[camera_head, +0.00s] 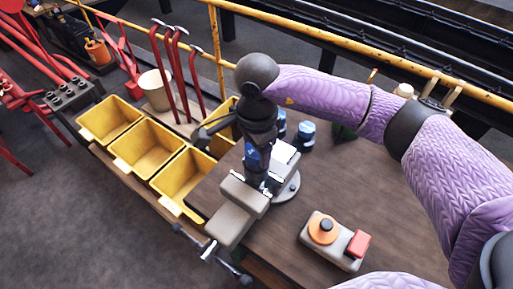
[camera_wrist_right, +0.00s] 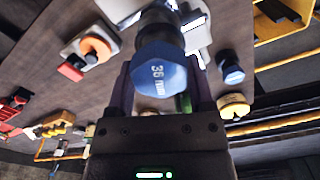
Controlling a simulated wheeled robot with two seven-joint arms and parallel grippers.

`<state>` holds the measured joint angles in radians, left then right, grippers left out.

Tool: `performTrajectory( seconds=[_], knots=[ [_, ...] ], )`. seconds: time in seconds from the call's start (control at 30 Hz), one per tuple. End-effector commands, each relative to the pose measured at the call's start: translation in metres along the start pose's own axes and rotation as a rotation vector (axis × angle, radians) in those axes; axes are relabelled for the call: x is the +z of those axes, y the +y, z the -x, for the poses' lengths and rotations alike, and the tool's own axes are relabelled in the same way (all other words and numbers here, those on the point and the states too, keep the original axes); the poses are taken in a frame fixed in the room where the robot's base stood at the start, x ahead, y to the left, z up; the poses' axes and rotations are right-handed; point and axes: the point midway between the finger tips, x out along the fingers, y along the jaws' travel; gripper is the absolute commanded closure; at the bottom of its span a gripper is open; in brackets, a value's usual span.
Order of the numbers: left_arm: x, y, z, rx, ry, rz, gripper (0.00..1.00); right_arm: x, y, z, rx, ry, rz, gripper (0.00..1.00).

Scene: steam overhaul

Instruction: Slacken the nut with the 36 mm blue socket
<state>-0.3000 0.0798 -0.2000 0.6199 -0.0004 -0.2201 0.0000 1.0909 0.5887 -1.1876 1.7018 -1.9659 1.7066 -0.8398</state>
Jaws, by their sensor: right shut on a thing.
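My right gripper (camera_head: 258,165) points down over the grey vise (camera_head: 233,212) on the bench. In the right wrist view it is shut on a blue socket (camera_wrist_right: 160,76) marked "36 mm", which sits between the two fingers. A bit of the blue socket (camera_head: 251,154) also shows in the head view. The socket is upright above the vise jaws and a pale metal part (camera_head: 284,153). The nut is hidden beneath the socket and gripper, so I cannot tell whether the socket is seated on it. My left gripper is not in view.
Other blue sockets (camera_head: 304,135) stand behind the vise. A control box (camera_head: 331,241) with an orange knob and red button lies to the right. Yellow bins (camera_head: 151,149) line the left edge, with red levers (camera_head: 176,70) beyond. Bare bench lies right of the vise.

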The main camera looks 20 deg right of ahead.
Motion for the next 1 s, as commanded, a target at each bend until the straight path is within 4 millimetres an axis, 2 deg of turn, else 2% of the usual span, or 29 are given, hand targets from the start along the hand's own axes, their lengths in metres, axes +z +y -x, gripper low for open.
performTrajectory(
  seconds=[0.33, 0.77, 1.0],
  knots=[
    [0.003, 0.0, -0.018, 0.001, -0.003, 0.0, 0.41, 0.0, 0.0, -0.002, -0.002, 0.0, 0.209, 1.0],
    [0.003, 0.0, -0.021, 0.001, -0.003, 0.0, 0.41, 0.0, 0.0, -0.001, -0.001, 0.0, 0.256, 1.0],
    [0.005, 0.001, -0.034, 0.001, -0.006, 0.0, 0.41, 0.0, 0.0, -0.002, 0.0, 0.0, 0.4, 1.0]
  ],
)
